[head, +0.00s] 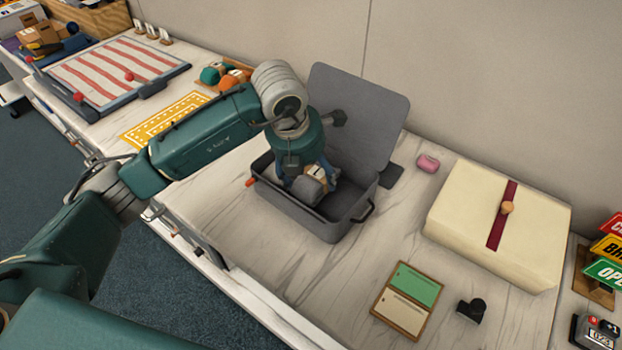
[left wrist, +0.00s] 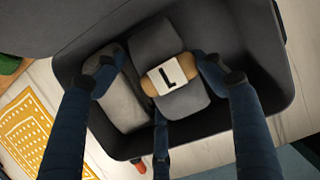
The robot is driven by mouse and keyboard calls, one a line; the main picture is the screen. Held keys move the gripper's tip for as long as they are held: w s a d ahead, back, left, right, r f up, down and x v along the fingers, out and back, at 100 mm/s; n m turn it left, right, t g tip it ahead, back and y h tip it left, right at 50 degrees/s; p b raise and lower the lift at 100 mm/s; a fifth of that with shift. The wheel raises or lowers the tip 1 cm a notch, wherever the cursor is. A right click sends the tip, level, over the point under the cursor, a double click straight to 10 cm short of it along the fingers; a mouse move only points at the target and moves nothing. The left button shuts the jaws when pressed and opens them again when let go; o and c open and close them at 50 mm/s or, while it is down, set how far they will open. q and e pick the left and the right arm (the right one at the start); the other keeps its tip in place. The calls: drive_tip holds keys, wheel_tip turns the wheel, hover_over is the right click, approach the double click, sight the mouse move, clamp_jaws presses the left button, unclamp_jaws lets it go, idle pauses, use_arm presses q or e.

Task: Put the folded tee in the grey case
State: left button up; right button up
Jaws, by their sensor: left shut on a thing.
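The grey case (head: 335,228) stands open on the white counter, its lid (head: 362,110) raised at the back. My left gripper (head: 306,178) reaches down inside the case from above. It is shut on the folded tee (head: 308,190), a dark grey bundle with a tan band and a white tag marked "L". In the left wrist view the blue fingers of the gripper (left wrist: 160,85) surround the tee (left wrist: 185,100) within the case walls (left wrist: 270,50). A lighter grey bundle (left wrist: 122,107) lies beside it. Whether the tee touches the case floor is hard to tell. My right gripper is not in view.
Right of the case are a pink soap-like piece (head: 428,163), a cream box with a red band (head: 535,235), a green-and-cream framed panel (head: 408,298) and a small black object (head: 472,309). A yellow patterned mat (head: 150,120) lies left. Bare counter lies in front of the case.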

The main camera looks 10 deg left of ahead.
sight(311, 182)
use_arm(q)
wheel_tip(311, 182, down, 3)
drive_tip(key=shift+r, duration=0.2)
drive_tip(key=shift+f, duration=0.25)
drive_tip(key=o, duration=1)
drive_tip(key=shift+c, duration=0.2)
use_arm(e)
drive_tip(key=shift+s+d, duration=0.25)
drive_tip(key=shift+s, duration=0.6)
